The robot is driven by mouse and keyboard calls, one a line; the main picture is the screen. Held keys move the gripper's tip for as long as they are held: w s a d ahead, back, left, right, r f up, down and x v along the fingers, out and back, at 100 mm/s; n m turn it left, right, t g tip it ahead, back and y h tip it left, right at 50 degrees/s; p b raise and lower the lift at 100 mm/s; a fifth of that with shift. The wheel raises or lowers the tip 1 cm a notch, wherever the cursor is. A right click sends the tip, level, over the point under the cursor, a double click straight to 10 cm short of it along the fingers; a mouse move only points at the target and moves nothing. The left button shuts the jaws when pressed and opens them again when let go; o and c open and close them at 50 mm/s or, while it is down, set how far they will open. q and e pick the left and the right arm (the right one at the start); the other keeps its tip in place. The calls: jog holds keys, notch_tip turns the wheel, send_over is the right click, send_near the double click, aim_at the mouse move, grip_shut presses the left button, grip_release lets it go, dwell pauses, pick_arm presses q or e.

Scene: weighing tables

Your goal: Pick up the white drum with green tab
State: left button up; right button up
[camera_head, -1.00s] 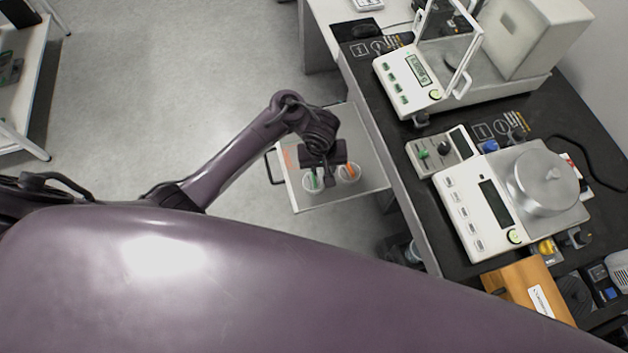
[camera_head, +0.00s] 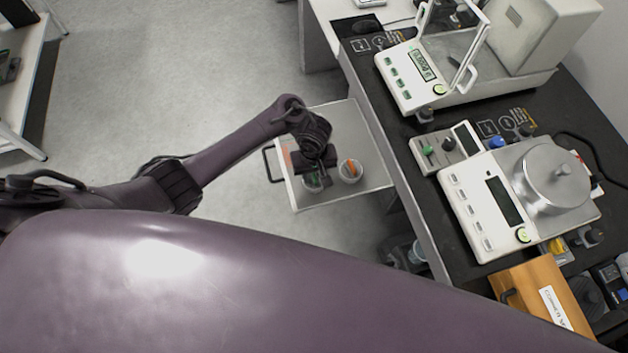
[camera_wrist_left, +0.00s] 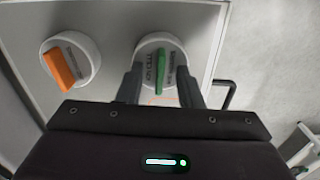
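The white drum with the green tab (camera_wrist_left: 150,46) is at the upper middle of the left wrist view. In the head view the drum (camera_head: 312,185) is partly hidden under my left gripper (camera_head: 316,178). In the left wrist view the fingers of my left gripper (camera_wrist_left: 160,74) are apart, one on each side of the green tab (camera_wrist_left: 161,70). They overlap the drum's near part; I cannot tell whether they touch it. My right gripper is not in view.
A white drum with an orange tab (camera_wrist_left: 80,52) stands to the left in the wrist view, close by. Both drums sit on a grey tray (camera_head: 345,120) with a handle. The black bench (camera_head: 440,205) with balances is to the right.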

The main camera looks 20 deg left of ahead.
pick_arm(q)
jog(key=shift+c, duration=0.4)
grip_shut()
